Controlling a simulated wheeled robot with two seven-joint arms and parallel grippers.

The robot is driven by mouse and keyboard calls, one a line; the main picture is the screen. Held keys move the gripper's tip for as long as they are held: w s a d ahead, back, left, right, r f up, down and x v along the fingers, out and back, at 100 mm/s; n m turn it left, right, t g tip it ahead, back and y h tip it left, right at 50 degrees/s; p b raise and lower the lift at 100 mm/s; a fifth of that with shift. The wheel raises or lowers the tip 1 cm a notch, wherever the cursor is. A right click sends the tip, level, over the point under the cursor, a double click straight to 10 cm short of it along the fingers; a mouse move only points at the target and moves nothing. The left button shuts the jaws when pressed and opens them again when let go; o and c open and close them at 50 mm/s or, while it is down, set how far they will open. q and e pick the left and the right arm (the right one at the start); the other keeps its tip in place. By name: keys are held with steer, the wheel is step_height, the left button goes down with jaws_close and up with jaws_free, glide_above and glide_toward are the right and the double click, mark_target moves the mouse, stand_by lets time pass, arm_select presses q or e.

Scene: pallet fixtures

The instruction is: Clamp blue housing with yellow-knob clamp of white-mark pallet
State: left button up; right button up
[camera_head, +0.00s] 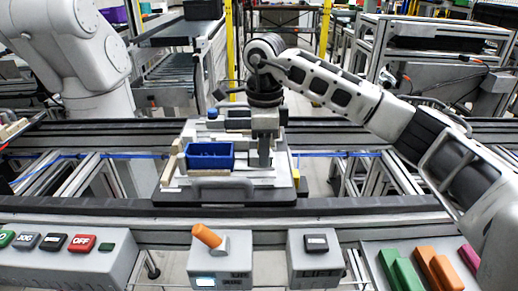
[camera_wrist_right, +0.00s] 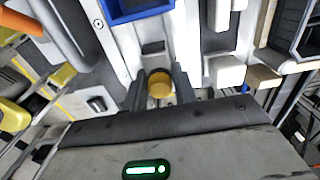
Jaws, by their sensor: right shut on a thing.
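The blue housing (camera_head: 210,148), an open box, sits on the pallet fixture (camera_head: 210,190) on the conveyor. Its edge also shows at the top of the right wrist view (camera_wrist_right: 140,14). My right gripper (camera_head: 264,163) points down at the fixture, just right of the housing. In the right wrist view its fingers (camera_wrist_right: 161,92) are on either side of the yellow knob (camera_wrist_right: 160,82) and shut on it. In the head view the gripper hides the knob. I cannot make out a white mark on the pallet. My left gripper is not in view.
A blue knob (camera_head: 212,112) stands at the fixture's back left. In front are a button panel (camera_head: 60,255), an orange-handled box (camera_head: 220,262), a small grey box (camera_head: 316,255) and a tray of coloured blocks (camera_head: 400,270). Conveyor rails (camera_head: 380,204) run left and right.

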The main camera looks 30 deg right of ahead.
steer(key=shift+a, duration=0.1)
steer(key=shift+w+a+p, duration=0.2)
steer(key=shift+w+a, duration=0.1)
steer(key=shift+a, duration=0.25)
steer(key=shift+w+a+p, duration=0.15)
steer(key=shift+w+a, duration=0.1)
steer(key=shift+a, duration=0.25)
steer(key=o, duration=0.8)
steer(key=shift+c, duration=0.2)
steer(key=shift+r+p, duration=3)
steer(key=shift+r, duration=1.05)
steer(key=shift+f, duration=0.1)
